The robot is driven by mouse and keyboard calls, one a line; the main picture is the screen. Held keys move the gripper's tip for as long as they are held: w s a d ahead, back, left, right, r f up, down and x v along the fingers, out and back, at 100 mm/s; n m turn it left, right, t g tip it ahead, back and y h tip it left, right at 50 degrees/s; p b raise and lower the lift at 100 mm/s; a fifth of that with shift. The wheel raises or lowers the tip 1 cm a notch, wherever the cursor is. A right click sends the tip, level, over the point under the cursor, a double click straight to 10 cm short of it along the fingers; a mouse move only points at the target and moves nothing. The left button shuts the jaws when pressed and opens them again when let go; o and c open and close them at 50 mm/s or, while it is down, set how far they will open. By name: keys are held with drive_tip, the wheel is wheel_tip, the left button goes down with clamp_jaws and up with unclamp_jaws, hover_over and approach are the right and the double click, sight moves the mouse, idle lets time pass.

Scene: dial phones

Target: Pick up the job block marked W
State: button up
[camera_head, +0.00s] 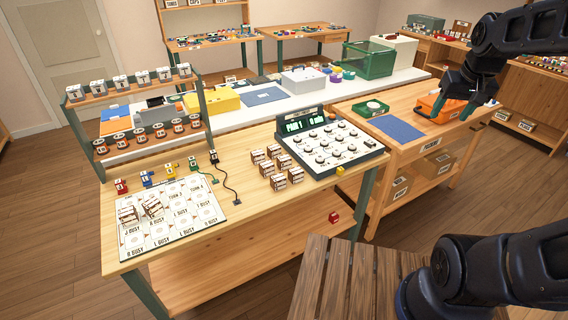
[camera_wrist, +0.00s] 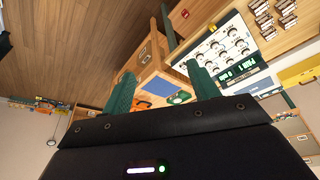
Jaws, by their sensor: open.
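Several small brown-and-white job blocks (camera_head: 278,182) stand in a cluster on the wooden bench, left of the dial panel (camera_head: 325,143). Two more blocks (camera_head: 152,208) sit on the white marked sheet (camera_head: 170,220) at the bench's left end. The letters on the blocks are too small to read, so I cannot tell which is W. In the wrist view some blocks (camera_wrist: 286,6) show at the top right, beside the dial panel (camera_wrist: 222,45). My gripper (camera_wrist: 160,88) is open and empty, its green fingers apart. In the head view it hangs at the upper right, far from the blocks.
An orange case (camera_head: 440,107) and a blue mat (camera_head: 396,128) lie on the right bench, near my gripper. Small coloured plugs and a black cord (camera_head: 228,185) lie behind the sheet. A rack (camera_head: 130,88) stands at the left. Bare bench lies in front of the blocks.

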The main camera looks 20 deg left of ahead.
drive_tip(key=w+a+f+n+g, duration=0.1)
drive_tip(key=w+a+f+n, duration=0.1)
drive_tip(key=w+a, duration=0.9)
drive_tip(key=n+g, duration=0.3)
drive_tip(key=n, duration=0.2)
hover_over(284, 157)
wheel_tip(284, 157, down, 26)
drive_tip(key=f, duration=0.1)
drive_tip(key=shift+s+a+f+h, duration=0.1)
drive_tip(key=shift+s+f+h, duration=0.15)
drive_tip(key=shift+s+h, duration=0.05)
drive_tip(key=f, duration=1)
drive_tip(key=shift+w+f, duration=0.1)
drive_tip(key=shift+w, duration=0.15)
drive_tip(key=c, duration=0.8)
drive_tip(key=shift+o, duration=0.2)
